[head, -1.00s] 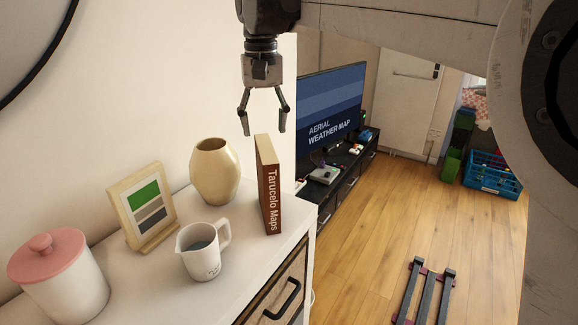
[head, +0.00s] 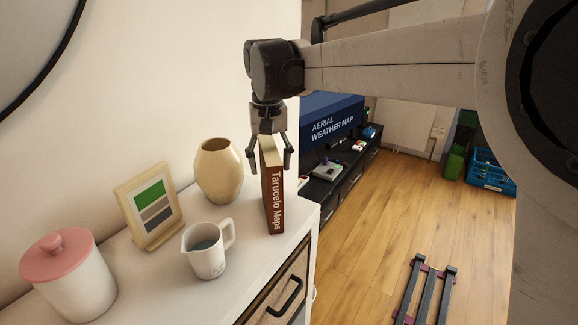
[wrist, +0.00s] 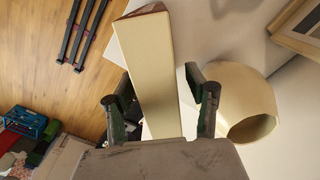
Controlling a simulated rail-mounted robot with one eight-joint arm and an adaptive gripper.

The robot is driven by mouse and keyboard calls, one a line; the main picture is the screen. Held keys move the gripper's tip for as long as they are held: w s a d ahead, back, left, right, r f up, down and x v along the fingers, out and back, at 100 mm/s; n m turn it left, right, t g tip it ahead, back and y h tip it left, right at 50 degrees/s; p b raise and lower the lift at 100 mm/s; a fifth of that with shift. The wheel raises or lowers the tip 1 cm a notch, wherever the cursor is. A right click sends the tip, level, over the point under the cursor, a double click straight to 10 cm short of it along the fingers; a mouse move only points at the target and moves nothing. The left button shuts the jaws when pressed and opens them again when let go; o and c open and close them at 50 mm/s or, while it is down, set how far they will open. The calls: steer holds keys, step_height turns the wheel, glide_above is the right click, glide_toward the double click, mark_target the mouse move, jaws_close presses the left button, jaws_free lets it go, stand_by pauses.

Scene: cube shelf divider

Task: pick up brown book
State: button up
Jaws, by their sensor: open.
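The brown book (head: 273,196) stands upright on the white cabinet top, near its right edge, with "Tarucelo Maps" on its spine. My gripper (head: 270,168) is open, pointing down, with its fingers on either side of the book's upper part. In the wrist view, the book's pale page edge (wrist: 155,75) runs between the two open fingers of my gripper (wrist: 160,100). A gap shows on each side, wider on the right finger's side. The book's lower part is not visible in the wrist view.
A cream vase (head: 219,172) stands just left of the book, close to one finger in the wrist view. A white measuring cup (head: 205,252), a picture frame (head: 148,207) and a pink-lidded jar (head: 68,280) are further left. The cabinet's edge lies right of the book.

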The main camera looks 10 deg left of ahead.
jaws_close()
stand_by(0.3)
steer(key=shift+r, duration=0.15)
